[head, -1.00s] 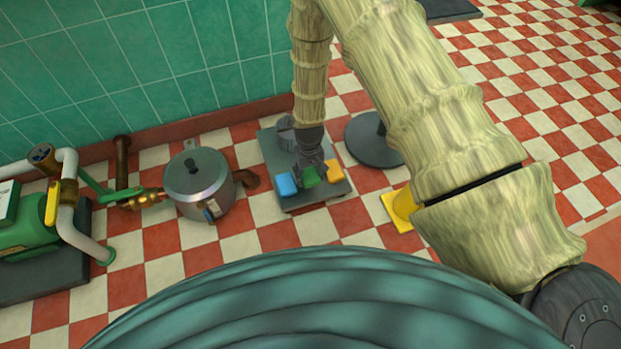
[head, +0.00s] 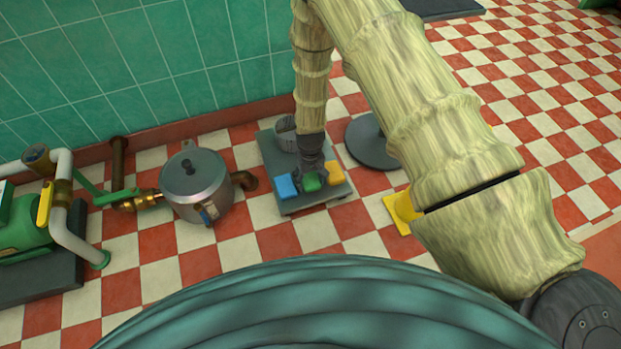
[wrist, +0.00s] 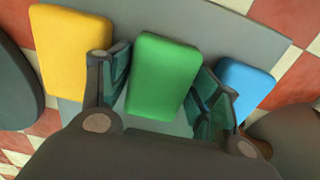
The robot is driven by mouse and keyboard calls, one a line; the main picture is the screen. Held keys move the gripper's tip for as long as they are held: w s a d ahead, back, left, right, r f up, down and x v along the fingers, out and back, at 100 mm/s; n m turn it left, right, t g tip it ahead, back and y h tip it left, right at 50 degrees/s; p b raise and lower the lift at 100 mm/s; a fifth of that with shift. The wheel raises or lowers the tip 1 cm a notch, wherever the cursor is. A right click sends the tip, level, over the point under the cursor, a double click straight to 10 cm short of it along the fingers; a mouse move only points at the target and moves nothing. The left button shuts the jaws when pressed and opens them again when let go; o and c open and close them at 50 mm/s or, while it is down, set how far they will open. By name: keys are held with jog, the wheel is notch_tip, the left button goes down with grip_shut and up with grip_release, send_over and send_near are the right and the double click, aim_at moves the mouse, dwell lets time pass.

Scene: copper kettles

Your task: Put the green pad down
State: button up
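The green pad (head: 312,182) is at the grey tray (head: 325,201), between the blue pad (head: 286,187) on the left and the yellow pad (head: 336,172) on the right. In the wrist view the green pad (wrist: 162,75) lies between my gripper's two fingers, with the yellow pad (wrist: 72,50) to the left and the blue pad (wrist: 245,88) to the right. My gripper (wrist: 165,88) has one finger close along each side of the green pad. I cannot tell whether the fingers press on it. The pad's underside is hidden.
A ribbed grey cup (head: 286,134) stands at the tray's back. A dark round disc (head: 370,146) is right of the tray, and a yellow object (head: 402,210) is nearer. A metal pot (head: 195,187) with pipes stands left. The green tiled wall (head: 130,65) is behind.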

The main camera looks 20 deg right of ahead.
aim_at(310, 178)
jog(key=shift+r, duration=0.1)
notch_tip(310, 178, up, 12)
jog(key=p, duration=0.6)
jog(key=s+d+f, duration=0.1)
jog(key=s+f, duration=0.2)
jog(key=s, duration=0.6)
jog(key=s+d+f, duration=0.2)
jog(key=s+f, duration=0.1)
jog(key=s, duration=0.6)
jog(key=s+r, duration=0.2)
jog(key=s, duration=1.6)
jog(key=shift+d+r+m, duration=0.25)
jog(key=shift+m, duration=0.15)
notch_tip(310, 178, up, 39)
jog(key=p, duration=3.9)
jog(key=shift+o, duration=0.2)
